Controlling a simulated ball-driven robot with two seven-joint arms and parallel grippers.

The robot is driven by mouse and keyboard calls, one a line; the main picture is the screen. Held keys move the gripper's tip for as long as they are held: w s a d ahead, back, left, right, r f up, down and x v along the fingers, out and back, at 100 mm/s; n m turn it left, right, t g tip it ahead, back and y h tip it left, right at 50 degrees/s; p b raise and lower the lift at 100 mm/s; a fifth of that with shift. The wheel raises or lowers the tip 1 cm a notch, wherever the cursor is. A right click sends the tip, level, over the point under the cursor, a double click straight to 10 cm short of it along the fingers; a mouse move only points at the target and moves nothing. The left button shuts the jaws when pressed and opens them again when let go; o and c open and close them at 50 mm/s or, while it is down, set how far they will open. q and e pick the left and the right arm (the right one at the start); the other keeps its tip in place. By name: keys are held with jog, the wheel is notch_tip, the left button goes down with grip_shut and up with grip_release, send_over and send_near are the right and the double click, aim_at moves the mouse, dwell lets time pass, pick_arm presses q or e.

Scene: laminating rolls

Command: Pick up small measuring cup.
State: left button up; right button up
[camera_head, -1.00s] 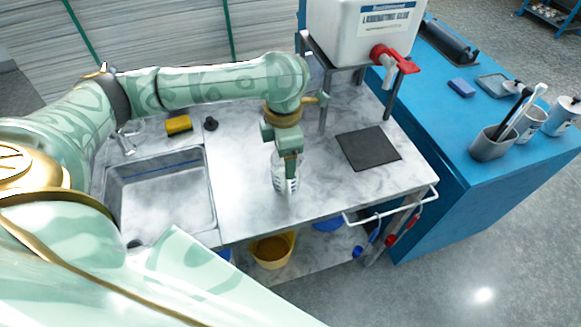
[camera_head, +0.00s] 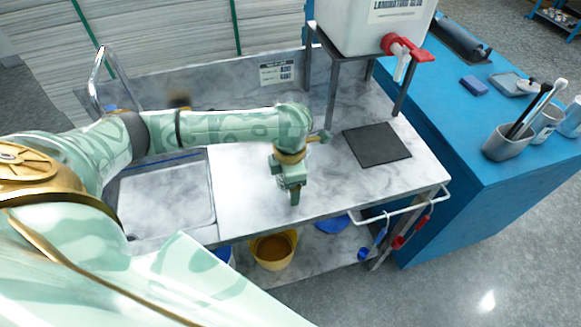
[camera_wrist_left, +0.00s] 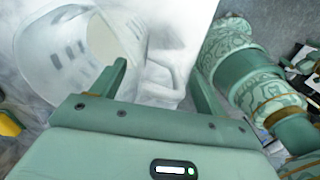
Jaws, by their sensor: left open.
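The measuring cup (camera_wrist_left: 80,48) is pale and see-through, with grey measuring marks on its side. It fills the upper left and middle of the left wrist view, very close to the camera. My left gripper (camera_wrist_left: 160,82) is open, with its two fingers apart and a pale part of the cup between or just beyond them; I cannot tell whether they touch it. In the head view, my left gripper (camera_head: 295,195) points down over the counter near its front edge and hides the cup. My right gripper is not in view.
The marble counter (camera_head: 240,200) has a sink (camera_head: 165,200) at left and a dark mat (camera_head: 376,146) at right. A white glue container (camera_head: 370,20) with a red tap stands on a metal stand behind. A yellow bucket (camera_head: 272,262) sits below the counter. A white rail (camera_head: 400,210) runs along the right front.

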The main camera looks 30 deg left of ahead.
pick_arm(q)
jog(key=shift+c, duration=0.2)
jog(key=c, duration=1.3)
jog(key=shift+o, duration=0.2)
jog(key=shift+r, duration=0.1)
